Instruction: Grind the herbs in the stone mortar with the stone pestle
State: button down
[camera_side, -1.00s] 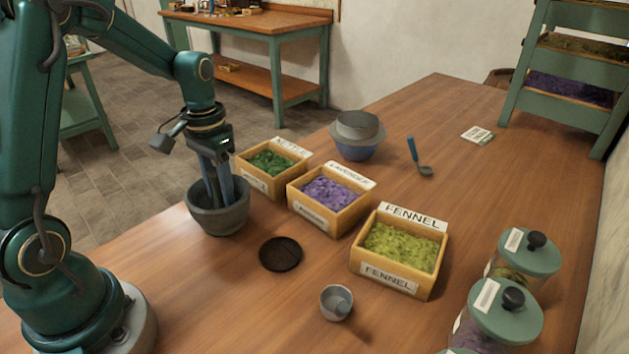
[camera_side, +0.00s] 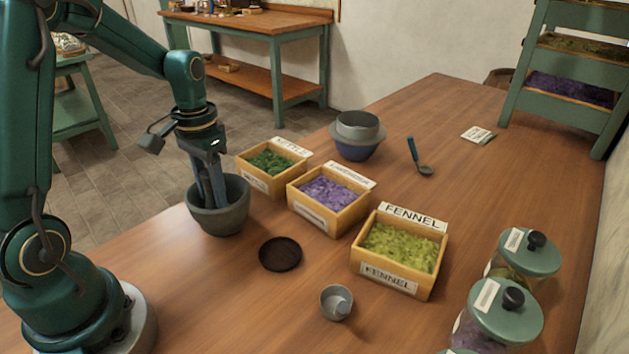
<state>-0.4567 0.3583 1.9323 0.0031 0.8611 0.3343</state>
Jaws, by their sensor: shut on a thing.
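The dark grey stone mortar (camera_side: 219,219) stands upright on the wooden table, close to its left edge. My gripper (camera_side: 213,186) points down into the mortar's mouth, with its fingers partly below the rim. It is shut on the pestle, which is mostly hidden by the fingers and the mortar wall. The herbs inside the mortar cannot be seen from this side.
Wooden boxes of nettle (camera_side: 270,163), lavender (camera_side: 329,197) and fennel (camera_side: 400,248) stand right of the mortar. A dark round disc (camera_side: 280,254) and a small grey cup (camera_side: 336,303) lie in front. A blue bowl with a sieve (camera_side: 357,136) stands behind. Lidded jars (camera_side: 498,318) stand front right.

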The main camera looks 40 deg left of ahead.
jog(key=shift+w+r, duration=0.1)
jog(key=shift+r, duration=4.05)
